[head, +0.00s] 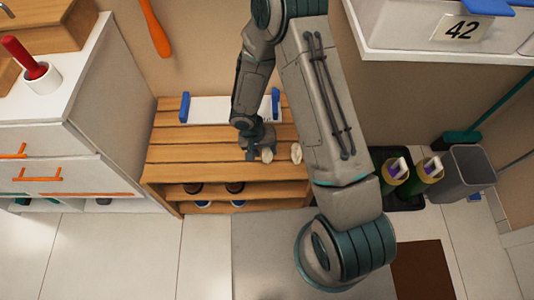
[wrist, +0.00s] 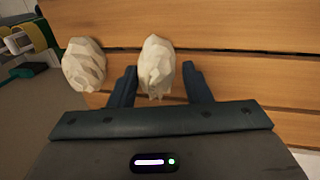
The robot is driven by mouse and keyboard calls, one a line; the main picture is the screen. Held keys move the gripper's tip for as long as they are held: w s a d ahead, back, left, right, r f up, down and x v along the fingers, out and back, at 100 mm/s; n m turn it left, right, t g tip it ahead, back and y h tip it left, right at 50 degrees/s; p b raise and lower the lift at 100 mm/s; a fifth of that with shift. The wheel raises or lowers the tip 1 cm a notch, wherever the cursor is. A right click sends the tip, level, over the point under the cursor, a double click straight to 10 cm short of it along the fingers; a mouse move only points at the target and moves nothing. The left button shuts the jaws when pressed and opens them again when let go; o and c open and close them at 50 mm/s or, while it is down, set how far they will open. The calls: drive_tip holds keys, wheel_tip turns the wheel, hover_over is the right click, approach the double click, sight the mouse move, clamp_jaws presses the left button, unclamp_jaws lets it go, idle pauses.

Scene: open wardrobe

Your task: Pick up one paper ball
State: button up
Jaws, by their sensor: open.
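Two crumpled white paper balls lie on the slatted wooden bench (head: 180,155). One paper ball (wrist: 157,66) is between the fingers of my open gripper (wrist: 159,86) in the wrist view, with a visible gap to the right finger. In the head view this ball (head: 267,155) shows just below my gripper (head: 258,142). The other paper ball (wrist: 84,65) is to the left in the wrist view, outside the fingers. In the head view it (head: 296,153) lies to the right, beside my arm.
A white tray with blue handles (head: 208,109) stands at the back of the bench. Shoes (head: 234,187) sit on the shelf below. A white drawer cabinet (head: 70,150) is on the left. A dark tray with bottles (head: 405,205) and a grey bin (head: 466,172) are on the right.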

drive_tip(key=shift+x, duration=0.95)
drive_tip(key=c, duration=0.7)
drive_tip(key=shift+r, duration=0.1)
